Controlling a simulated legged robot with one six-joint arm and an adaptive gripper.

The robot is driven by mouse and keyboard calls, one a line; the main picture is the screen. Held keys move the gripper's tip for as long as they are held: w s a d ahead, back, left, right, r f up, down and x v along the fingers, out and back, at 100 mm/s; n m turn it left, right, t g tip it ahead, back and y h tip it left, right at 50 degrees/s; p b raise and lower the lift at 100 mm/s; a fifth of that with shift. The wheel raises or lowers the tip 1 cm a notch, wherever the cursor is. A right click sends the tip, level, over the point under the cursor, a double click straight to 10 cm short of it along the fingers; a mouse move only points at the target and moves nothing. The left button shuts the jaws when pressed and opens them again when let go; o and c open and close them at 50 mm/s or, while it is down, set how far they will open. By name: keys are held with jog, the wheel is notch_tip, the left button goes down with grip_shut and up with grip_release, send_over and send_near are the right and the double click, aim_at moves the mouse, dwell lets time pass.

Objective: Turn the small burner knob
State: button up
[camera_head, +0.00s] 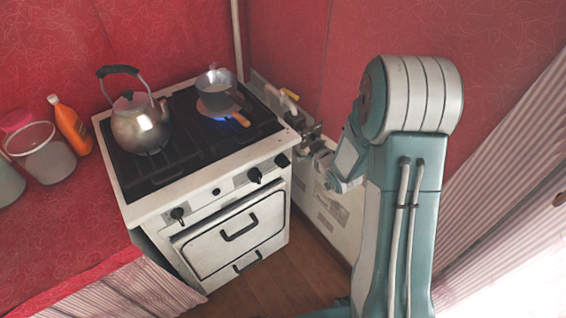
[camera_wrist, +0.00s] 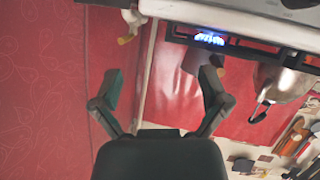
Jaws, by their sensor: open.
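The white stove (camera_head: 139,212) has several black knobs on its front panel: a left knob (camera_head: 178,214), a small round one (camera_head: 215,191), a right knob (camera_head: 254,175) and a far-right knob (camera_head: 282,160). I cannot tell which is the small burner knob. A blue flame (camera_head: 222,118) burns under a steaming saucepan (camera_head: 216,84); a flame also shows in the wrist view (camera_wrist: 209,38). My gripper (camera_wrist: 162,82) is open and empty, its fingers spread. In the head view it is near the stove's right corner, apart from the knobs, partly hidden by my arm.
A metal kettle (camera_head: 140,130) stands on the left of the hob. An orange bottle (camera_head: 70,126) and a clear jar (camera_head: 42,154) stand on the red counter (camera_head: 60,225). A white panelled unit (camera_head: 335,205) is right of the stove. Wooden floor (camera_head: 262,288) is clear in front.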

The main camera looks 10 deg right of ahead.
aim_at(283, 163)
jog(key=s+a+f+t+y, duration=0.2)
jog(key=s+f+t+y, duration=0.15)
jog(key=f, duration=0.85)
jog(key=shift+y, duration=0.45)
jog(key=x, duration=1)
jog(key=shift+s, duration=0.1)
jog(key=c, duration=1.1)
